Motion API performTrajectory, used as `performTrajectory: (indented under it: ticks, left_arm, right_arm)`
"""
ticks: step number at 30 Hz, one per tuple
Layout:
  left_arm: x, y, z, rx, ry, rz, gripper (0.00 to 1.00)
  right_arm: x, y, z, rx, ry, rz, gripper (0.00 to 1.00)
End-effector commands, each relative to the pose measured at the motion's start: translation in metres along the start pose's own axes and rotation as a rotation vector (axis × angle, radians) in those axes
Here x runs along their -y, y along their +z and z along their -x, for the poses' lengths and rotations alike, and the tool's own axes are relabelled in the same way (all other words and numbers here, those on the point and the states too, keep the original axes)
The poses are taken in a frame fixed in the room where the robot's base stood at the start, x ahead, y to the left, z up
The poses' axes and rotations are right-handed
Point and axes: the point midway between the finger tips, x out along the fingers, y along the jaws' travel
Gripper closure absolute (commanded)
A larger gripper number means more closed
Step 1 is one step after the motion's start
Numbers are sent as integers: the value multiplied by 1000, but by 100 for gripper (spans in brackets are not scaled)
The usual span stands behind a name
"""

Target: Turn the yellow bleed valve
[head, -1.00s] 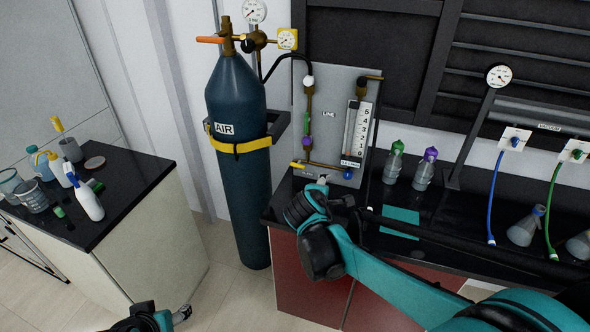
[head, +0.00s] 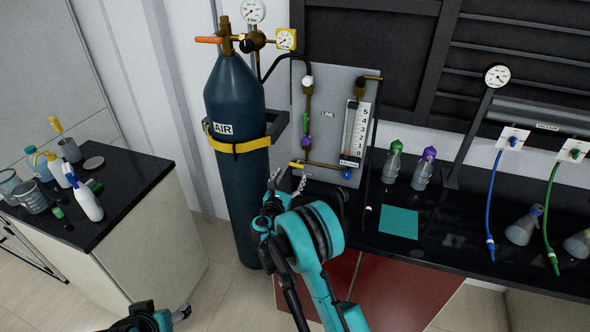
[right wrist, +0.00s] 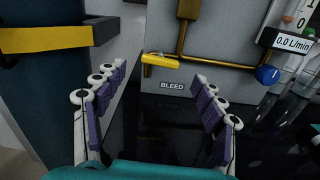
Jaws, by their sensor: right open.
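The yellow bleed valve (head: 296,165) is a small yellow handle at the lower left of the grey gas panel (head: 325,100). In the right wrist view the yellow bleed valve (right wrist: 160,59) lies roughly level above a BLEED label (right wrist: 171,86). My right gripper (head: 287,181) is just below and in front of the valve, apart from it. In the right wrist view my right gripper (right wrist: 163,82) is open, its purple-padded fingers to either side with nothing between them, and the valve ahead. My left gripper (head: 184,312) is at the bottom edge, mostly cut off.
A blue AIR cylinder (head: 237,180) with a yellow strap stands left of the panel. A blue knob (right wrist: 267,75) sits right of the valve. Bottles (head: 393,162) and a teal mat (head: 399,222) are on the black bench. A side bench (head: 130,185) at left holds several vessels.

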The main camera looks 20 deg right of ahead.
Motion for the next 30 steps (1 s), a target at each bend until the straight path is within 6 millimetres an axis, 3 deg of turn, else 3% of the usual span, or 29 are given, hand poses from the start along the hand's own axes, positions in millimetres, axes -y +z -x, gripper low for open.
performTrajectory:
  ticks: [3, 9, 20, 26, 30]
  left_arm:
    - [0, 3, -4, 0, 0, 0, 40]
    - [0, 5, -6, 0, 0, 0, 40]
    - [0, 5, -7, 0, 0, 0, 40]
    - [0, 5, -7, 0, 0, 0, 40]
    - [0, 5, -7, 0, 0, 0, 40]
  right_arm:
    - [1, -1, -22, 0, -3, -2, 30]
    - [1, -1, -47, -1, -1, -3, 30]
    - [0, 0, -54, -2, 0, -4, 30]
    - [0, 0, -54, -2, 0, -4, 80]
    - [0, 0, -54, -2, 0, -5, 80]
